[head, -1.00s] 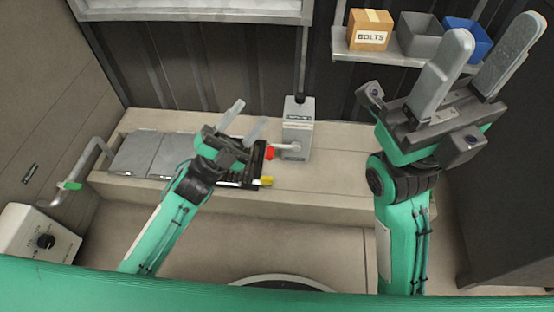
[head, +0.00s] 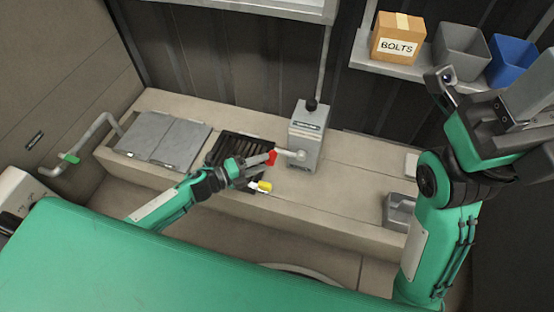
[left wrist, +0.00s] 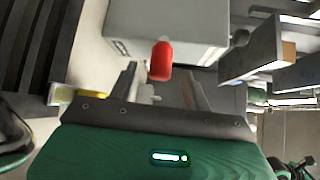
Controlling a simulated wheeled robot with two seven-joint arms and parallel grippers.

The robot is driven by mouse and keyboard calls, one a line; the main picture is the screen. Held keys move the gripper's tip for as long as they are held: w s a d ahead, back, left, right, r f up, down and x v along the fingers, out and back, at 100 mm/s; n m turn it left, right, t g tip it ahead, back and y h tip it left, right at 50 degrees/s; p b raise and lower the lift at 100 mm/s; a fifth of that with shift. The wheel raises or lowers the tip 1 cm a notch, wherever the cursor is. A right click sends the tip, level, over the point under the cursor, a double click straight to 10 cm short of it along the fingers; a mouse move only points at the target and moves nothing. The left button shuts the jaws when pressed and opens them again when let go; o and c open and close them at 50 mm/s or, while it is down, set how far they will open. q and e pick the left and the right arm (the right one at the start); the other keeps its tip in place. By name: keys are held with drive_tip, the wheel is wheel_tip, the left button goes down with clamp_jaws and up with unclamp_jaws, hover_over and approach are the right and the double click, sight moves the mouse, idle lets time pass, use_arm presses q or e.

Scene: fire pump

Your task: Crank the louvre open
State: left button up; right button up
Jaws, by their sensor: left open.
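A grey crank box (head: 307,135) stands on the bench, with a pale crank arm (head: 290,153) ending in a red handle (head: 271,157). My left gripper (head: 264,163) is open at the red handle. In the left wrist view the red handle (left wrist: 160,60) shows between the two spread fingers, near their tips. I cannot tell whether they touch it. A rod (head: 323,65) rises from the box to a pale frame (head: 240,6) on the wall, cut off by the top edge. My right gripper (head: 510,105) is at the right edge, partly out of view.
A dark slotted grate (head: 238,147) and grey cover plates (head: 165,137) lie on the bench left of the box. A yellow-tipped item (head: 264,186) is close below my left gripper. A shelf holds a bolts box (head: 398,38) and grey and blue bins. The bench right of the box is mostly clear.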

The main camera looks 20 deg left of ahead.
use_arm(q)
drive_tip(key=b+x, duration=0.1)
drive_tip(key=x, duration=0.5)
drive_tip(key=shift+b, duration=0.3)
clamp_jaws()
